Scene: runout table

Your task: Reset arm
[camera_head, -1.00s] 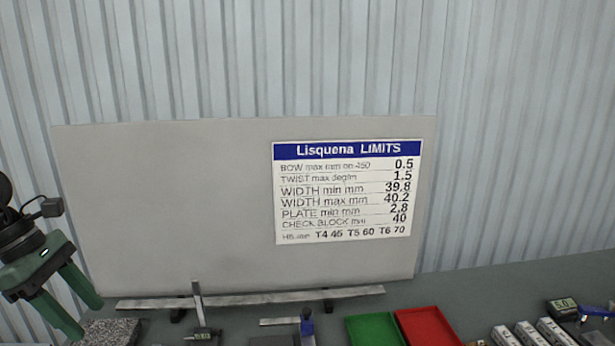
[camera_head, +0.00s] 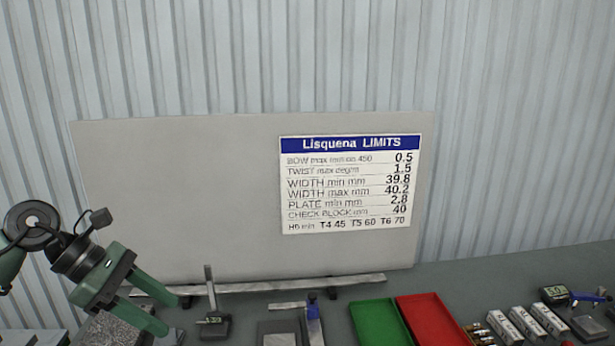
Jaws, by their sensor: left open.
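My left gripper (camera_head: 158,308) comes in from the left in the head view. It is green with a dark wrist, and its two fingers are apart with nothing between them. It shows in front of the left end of a long metal bar and above a speckled grey block (camera_head: 112,330). My right gripper is not in view.
The grey table (camera_head: 470,283) holds a long metal bar (camera_head: 260,286), a height gauge (camera_head: 213,315), a green tray (camera_head: 378,325), a red tray (camera_head: 432,322), several white boxes (camera_head: 527,322) and a digital gauge (camera_head: 556,294). A board (camera_head: 190,200) with a limits sign (camera_head: 350,185) stands behind.

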